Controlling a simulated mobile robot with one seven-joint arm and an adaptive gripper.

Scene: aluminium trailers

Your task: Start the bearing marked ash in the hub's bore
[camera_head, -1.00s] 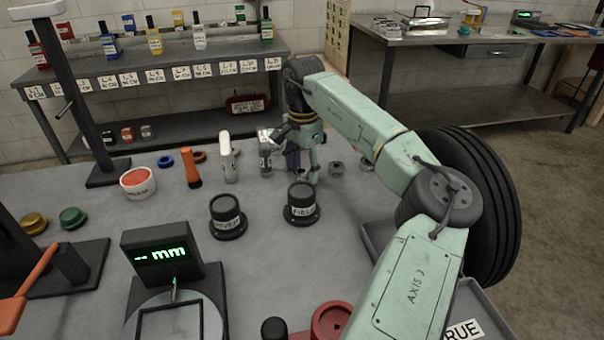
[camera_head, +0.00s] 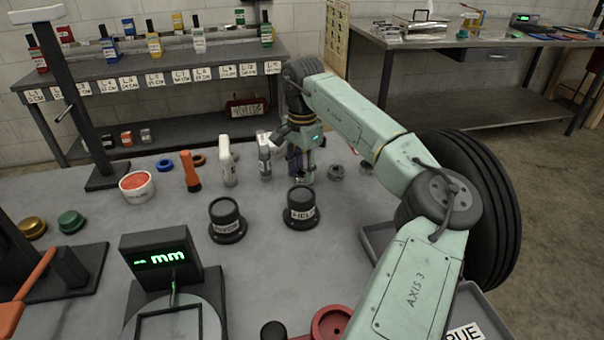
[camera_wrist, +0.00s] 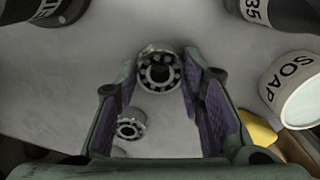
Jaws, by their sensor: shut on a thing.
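My gripper (camera_head: 302,172) reaches down at the far side of the grey table in the head view. In the wrist view its purple-padded fingers (camera_wrist: 161,82) are shut on a metal ball bearing (camera_wrist: 160,71) at their tips. A second bearing (camera_wrist: 130,127) lies apart on the table below the left finger. In the head view two small metal rings (camera_head: 337,171) (camera_head: 367,166) sit right of the gripper. I cannot read an ash mark on any bearing. A red round part with a dark opening (camera_head: 331,322) is at the front edge; I cannot tell whether it is the hub.
Bottles (camera_head: 228,165) and an orange torch (camera_head: 191,171) stand left. A soap tub (camera_wrist: 298,92) shows in the wrist view.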

